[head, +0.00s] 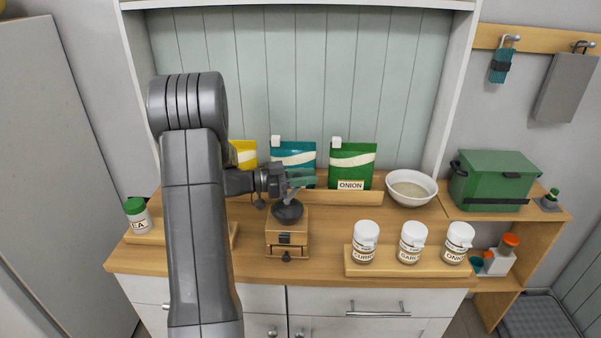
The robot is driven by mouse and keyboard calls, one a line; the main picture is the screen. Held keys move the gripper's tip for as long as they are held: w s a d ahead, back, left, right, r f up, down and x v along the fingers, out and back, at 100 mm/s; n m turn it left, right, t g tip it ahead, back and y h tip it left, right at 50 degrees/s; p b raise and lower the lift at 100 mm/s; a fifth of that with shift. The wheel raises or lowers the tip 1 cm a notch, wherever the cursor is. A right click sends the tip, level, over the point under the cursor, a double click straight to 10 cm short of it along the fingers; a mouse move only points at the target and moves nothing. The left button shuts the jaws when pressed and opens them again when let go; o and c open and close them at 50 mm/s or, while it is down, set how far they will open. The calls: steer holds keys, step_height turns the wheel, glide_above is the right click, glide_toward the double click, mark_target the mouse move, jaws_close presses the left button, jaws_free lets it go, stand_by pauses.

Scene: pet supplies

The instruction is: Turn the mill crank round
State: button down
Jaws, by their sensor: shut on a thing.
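The mill (287,235) is a wooden box with a dark bowl on top and a small drawer with a dark knob in front. It stands upright on the wooden counter. My gripper (297,182) is just above the mill's bowl, reaching in from the left. It is shut on the mill crank, at the top of the mill. The crank is mostly hidden by the gripper, so its exact angle cannot be told.
Yellow, teal and green (351,166) bags stand behind the mill. A white bowl (411,199) and a green box (494,180) are to the right. Several white-lidded jars stand on a wooden tray (375,267) at front right. A green-lidded jar (137,215) is at left.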

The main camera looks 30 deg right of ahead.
steer(key=shift+s+d+m+g+y, duration=0.1)
steer(key=shift+s+m+g+y, duration=0.2)
steer(key=shift+m+g, duration=0.35)
steer(key=shift+g, duration=0.25)
steer(key=c, duration=1.1)
jaws_free()
steer(key=shift+c, duration=0.2)
steer(key=b+v, duration=0.1)
steer(key=v, duration=0.6)
steer(key=shift+w+a+b, duration=0.1)
steer(key=shift+a+b, duration=0.1)
steer(key=shift+b, duration=0.15)
